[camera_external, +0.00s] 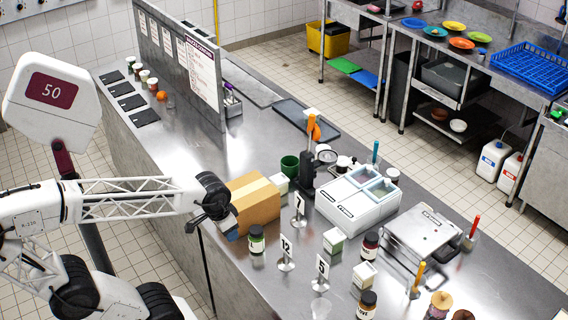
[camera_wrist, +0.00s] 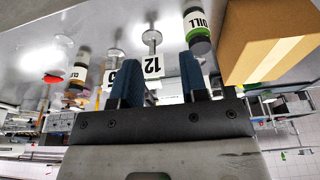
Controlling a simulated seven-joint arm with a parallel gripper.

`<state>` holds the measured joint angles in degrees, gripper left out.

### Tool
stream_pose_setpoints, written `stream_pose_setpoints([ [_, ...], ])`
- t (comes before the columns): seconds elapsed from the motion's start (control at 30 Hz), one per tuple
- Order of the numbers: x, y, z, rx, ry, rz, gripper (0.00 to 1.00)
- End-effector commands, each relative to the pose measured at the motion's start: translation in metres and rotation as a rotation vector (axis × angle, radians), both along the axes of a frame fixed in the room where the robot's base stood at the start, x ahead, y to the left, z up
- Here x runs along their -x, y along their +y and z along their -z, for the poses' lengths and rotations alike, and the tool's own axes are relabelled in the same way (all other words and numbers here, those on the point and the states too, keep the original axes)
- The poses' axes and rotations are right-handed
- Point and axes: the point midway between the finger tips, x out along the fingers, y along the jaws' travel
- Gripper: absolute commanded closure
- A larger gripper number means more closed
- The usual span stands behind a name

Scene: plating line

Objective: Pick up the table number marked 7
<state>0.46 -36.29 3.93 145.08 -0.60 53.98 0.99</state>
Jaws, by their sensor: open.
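The table number marked 7 (camera_external: 299,206) is a small white card on a thin stand with a round base. It stands upright on the steel counter, right of the cardboard box (camera_external: 253,201); I cannot make it out in the wrist view. The number 12 stand (camera_external: 286,247) and number 5 stand (camera_external: 321,268) are nearer the camera. My gripper (camera_wrist: 157,62) is open and empty. In the external view it is left of the box and of the number 7 stand, apart from that stand. In the wrist view, the number 12 card (camera_wrist: 152,66) appears between my fingers.
The box and a green cup (camera_external: 289,166) stand near the 7. A white two-lidded container (camera_external: 357,199) is to its right. Other jars crowd the near end.

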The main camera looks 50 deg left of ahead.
Motion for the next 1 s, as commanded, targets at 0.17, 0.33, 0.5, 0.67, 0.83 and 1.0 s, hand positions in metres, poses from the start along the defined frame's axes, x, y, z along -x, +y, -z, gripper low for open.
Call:
stream_pose_setpoints([
  [0.17,0.000,0.000,0.000,0.000,0.000,0.000,0.66],
  [0.33,-0.001,0.000,0.000,-0.001,0.001,0.003,0.66],
  [0.5,-0.010,0.001,-0.003,-0.011,0.007,0.044,0.66],
  [0.67,-0.032,0.004,-0.006,-0.037,0.022,0.146,0.66],
  [0.83,-0.069,0.010,-0.011,-0.075,0.048,0.320,0.66],
  [1.0,-0.112,0.019,-0.011,-0.112,0.075,0.520,0.66],
])
